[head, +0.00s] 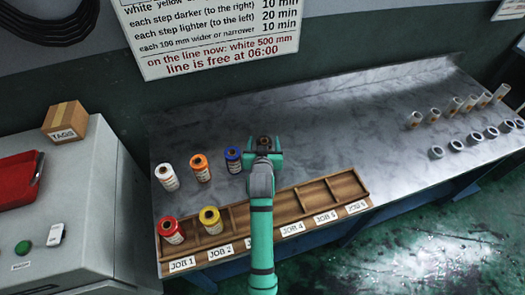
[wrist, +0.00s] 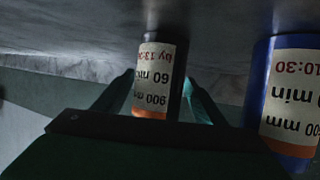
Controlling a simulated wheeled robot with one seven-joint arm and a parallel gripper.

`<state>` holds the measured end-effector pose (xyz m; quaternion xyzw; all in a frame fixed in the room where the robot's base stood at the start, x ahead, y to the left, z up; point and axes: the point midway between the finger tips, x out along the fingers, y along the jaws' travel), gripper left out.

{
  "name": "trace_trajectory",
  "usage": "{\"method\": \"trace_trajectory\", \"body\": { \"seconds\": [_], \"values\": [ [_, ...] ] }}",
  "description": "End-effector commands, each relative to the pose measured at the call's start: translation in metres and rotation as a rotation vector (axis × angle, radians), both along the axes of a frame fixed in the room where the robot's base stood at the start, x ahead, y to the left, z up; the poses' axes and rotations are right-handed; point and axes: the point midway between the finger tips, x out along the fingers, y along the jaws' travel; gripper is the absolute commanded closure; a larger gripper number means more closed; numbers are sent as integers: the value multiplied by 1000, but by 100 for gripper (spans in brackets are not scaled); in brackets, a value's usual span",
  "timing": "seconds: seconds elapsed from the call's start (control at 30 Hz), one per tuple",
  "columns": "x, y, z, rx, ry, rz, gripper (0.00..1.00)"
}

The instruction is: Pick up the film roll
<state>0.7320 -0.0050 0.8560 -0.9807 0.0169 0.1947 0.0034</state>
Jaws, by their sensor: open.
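My gripper (head: 264,152) is over the steel bench, open, with its two fingers on either side of a dark film roll (head: 264,141). In the wrist view this black roll (wrist: 157,85) has a cream and orange label and shows between the open fingertips of my gripper (wrist: 160,88); I cannot tell whether they touch it. In the head view most of the roll is hidden by my gripper. A blue roll (head: 233,160) stands just left of it; it shows at the right in the wrist view (wrist: 290,100). Orange (head: 201,170) and white (head: 166,177) rolls stand farther left.
A wooden rack (head: 300,212) with job labels lies along the bench's front edge. Red (head: 170,231) and yellow (head: 211,220) rolls stand in its JOB 1 and JOB 2 slots. Several pale cores (head: 455,106) and grey rings (head: 475,139) stand right. The middle bench (head: 350,130) is clear.

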Motion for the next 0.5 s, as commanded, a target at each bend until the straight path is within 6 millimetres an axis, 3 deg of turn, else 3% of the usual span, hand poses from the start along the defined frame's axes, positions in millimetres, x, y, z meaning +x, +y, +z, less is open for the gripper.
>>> {"method": "trace_trajectory", "body": {
  "seconds": [0.03,0.2,0.23,0.5],
  "values": [
    [0,-1,0,0,0,-1,40],
    [0,-1,0,0,0,-2,81],
    [0,-1,0,0,0,-2,84],
    [0,-1,1,1,-1,-1,84]
  ]
}}
